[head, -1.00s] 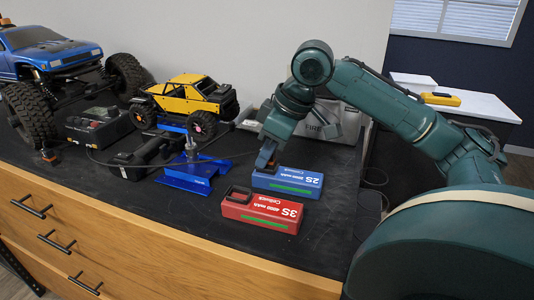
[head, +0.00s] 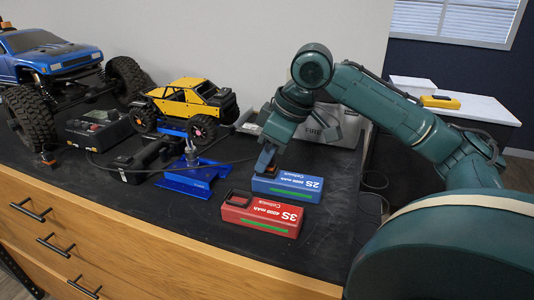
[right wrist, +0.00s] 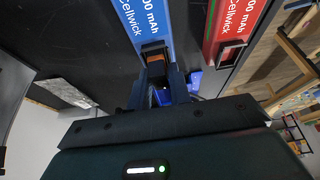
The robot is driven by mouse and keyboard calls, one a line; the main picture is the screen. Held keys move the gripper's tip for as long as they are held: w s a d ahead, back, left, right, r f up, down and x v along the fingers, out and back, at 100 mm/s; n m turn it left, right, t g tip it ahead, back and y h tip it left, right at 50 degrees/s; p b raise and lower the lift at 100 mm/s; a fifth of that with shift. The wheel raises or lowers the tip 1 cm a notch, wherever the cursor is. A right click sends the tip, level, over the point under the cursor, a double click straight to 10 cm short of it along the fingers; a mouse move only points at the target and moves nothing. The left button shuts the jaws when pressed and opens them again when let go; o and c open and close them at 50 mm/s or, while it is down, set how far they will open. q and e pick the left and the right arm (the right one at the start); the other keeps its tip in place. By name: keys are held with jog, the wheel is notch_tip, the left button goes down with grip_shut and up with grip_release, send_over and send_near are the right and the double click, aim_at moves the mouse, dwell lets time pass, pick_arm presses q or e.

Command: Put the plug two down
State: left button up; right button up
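In the right wrist view the fingers (right wrist: 158,88) flank this plug (right wrist: 154,68), right at the end of the blue pack (right wrist: 140,18). Whether the plug sits in the pack's socket or just touches it, I cannot tell. The red 3S pack (head: 262,214) lies in front, its dark socket frame showing. My left gripper is not in view.
A blue metal stand (head: 188,181) is left of the packs. A black charger (head: 98,129), a black tool (head: 145,158), a yellow crawler (head: 193,102) and a blue truck (head: 50,60) stand farther left. A grey bag (head: 333,127) is behind. The bench's front right is clear.

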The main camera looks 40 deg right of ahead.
jog(key=p+v, duration=0.2)
jog(key=v, duration=0.9)
jog(key=shift+r, duration=0.4)
jog(key=shift+d, duration=0.1)
jog(key=shift+s+f, duration=0.1)
jog(key=shift+s, duration=0.05)
